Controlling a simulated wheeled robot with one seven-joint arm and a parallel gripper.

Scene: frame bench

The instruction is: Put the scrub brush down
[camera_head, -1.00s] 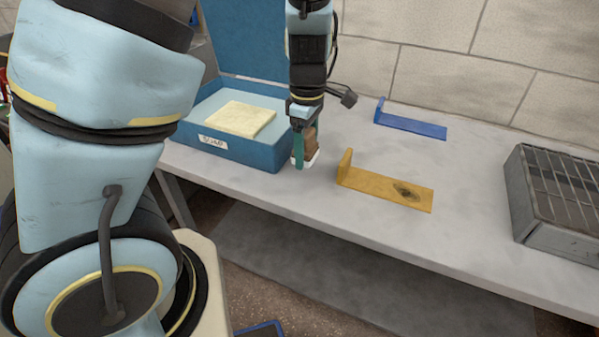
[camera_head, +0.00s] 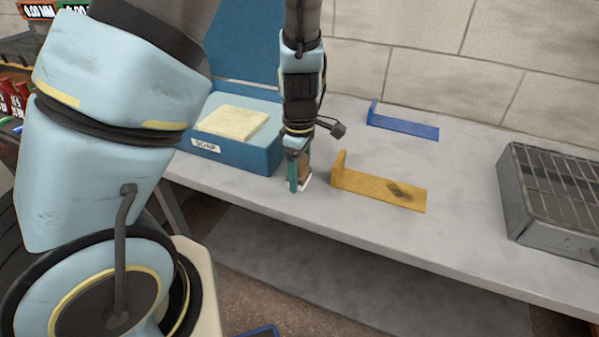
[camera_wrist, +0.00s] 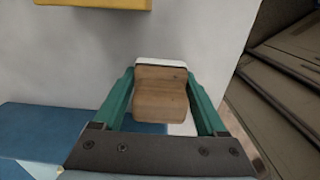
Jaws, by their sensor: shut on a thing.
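The scrub brush has a wooden back, which shows in the wrist view (camera_wrist: 160,92) between the green fingers, with a white part at its far end. It also shows in the head view as a small brown and white block (camera_head: 305,169). My gripper (camera_head: 299,176) is shut on the brush, with a finger on each side of it in the wrist view (camera_wrist: 161,100). The gripper points down at the front part of the bench (camera_head: 460,225), between the blue box and the yellow bracket. I cannot tell whether the brush touches the bench top.
A blue open box (camera_head: 240,153) with a lid and a label holds a pale yellow pad (camera_head: 232,122). A yellow angled bracket (camera_head: 370,186) with a dark stain lies to the right. A blue bracket (camera_head: 402,126) lies behind, and a metal grille-topped box (camera_head: 540,222) stands at far right.

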